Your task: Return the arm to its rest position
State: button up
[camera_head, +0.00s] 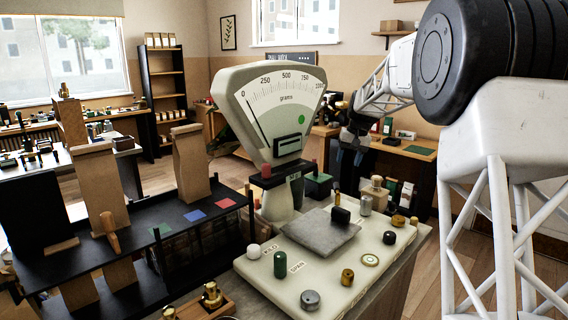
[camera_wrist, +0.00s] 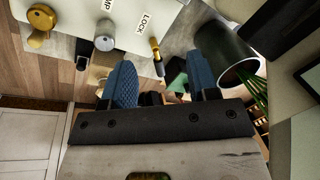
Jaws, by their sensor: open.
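My arm comes in from the right in the head view. My gripper (camera_head: 349,156) hangs to the right of the dial of the scale (camera_head: 268,110), above and behind the scale's base plate. In the wrist view my gripper (camera_wrist: 168,72) shows two blue ridged fingers spread apart. I see nothing held between them. Past the fingers lies a pale panel (camera_wrist: 125,14) with a LOCK label, a brass-tipped lever (camera_wrist: 156,52), a silver knob (camera_wrist: 105,36) and a brass knob (camera_wrist: 40,30).
The scale's pale base plate (camera_head: 322,284) carries a grey pan (camera_head: 320,229) and several small knobs. In the wrist view a dark cylinder (camera_wrist: 222,54) is close by the right finger.

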jog(key=s+a+r+t+h, duration=0.1)
jog(key=s+r, duration=0.1)
jog(key=s, duration=1.3)
jog(key=s+a+r, duration=0.2)
jog(key=s, duration=1.3)
jog(key=s+f, duration=0.3)
jog(key=s, duration=0.7)
jog(key=s+f+h, duration=0.1)
jog(key=s+f, duration=0.3)
jog(key=s, duration=0.6)
jog(key=s+f, duration=0.4)
jog(key=s, duration=0.6)
jog(key=shift+s+a+f+n+t, duration=0.2)
jog(key=shift+s+n+t, duration=0.1)
jog(key=shift+s+t, duration=0.1)
